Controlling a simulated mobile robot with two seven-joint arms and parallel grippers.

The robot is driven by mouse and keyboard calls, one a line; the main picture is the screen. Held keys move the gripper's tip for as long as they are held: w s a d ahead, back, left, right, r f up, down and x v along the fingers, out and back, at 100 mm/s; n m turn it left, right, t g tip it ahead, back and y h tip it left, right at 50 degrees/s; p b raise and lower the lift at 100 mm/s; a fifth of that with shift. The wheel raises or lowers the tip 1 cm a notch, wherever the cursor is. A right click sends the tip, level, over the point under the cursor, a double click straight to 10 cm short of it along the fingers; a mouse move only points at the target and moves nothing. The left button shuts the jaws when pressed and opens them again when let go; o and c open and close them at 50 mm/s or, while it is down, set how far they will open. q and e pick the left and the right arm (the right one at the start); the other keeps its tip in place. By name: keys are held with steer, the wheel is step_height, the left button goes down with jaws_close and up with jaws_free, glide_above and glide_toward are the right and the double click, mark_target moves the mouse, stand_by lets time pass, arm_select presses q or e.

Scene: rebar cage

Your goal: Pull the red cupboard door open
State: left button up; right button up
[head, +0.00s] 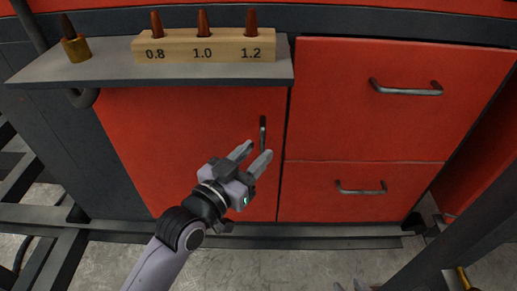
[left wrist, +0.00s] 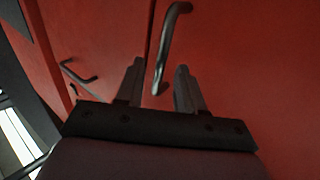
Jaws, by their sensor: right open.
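The red cupboard door (head: 190,140) is on the left of the cabinet and looks closed. Its upright dark metal handle (head: 263,132) is near the door's right edge. My left gripper (head: 258,152) is open in front of the door, with its fingertips at the handle's lower part. In the left wrist view, the handle (left wrist: 172,40) runs down between the two spread fingers (left wrist: 160,68); I cannot tell whether either finger touches it. Only the fingertips of my right gripper (head: 350,286) show at the bottom edge, apart and far from the door.
Two red drawers (head: 385,110) with horizontal handles are right of the door. A grey shelf (head: 110,70) juts out above it, carrying a wooden block (head: 200,57) with several copper tips.

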arm_select(q)
steer(key=shift+x, duration=0.85)
steer(key=shift+c, duration=0.3)
jaws_close()
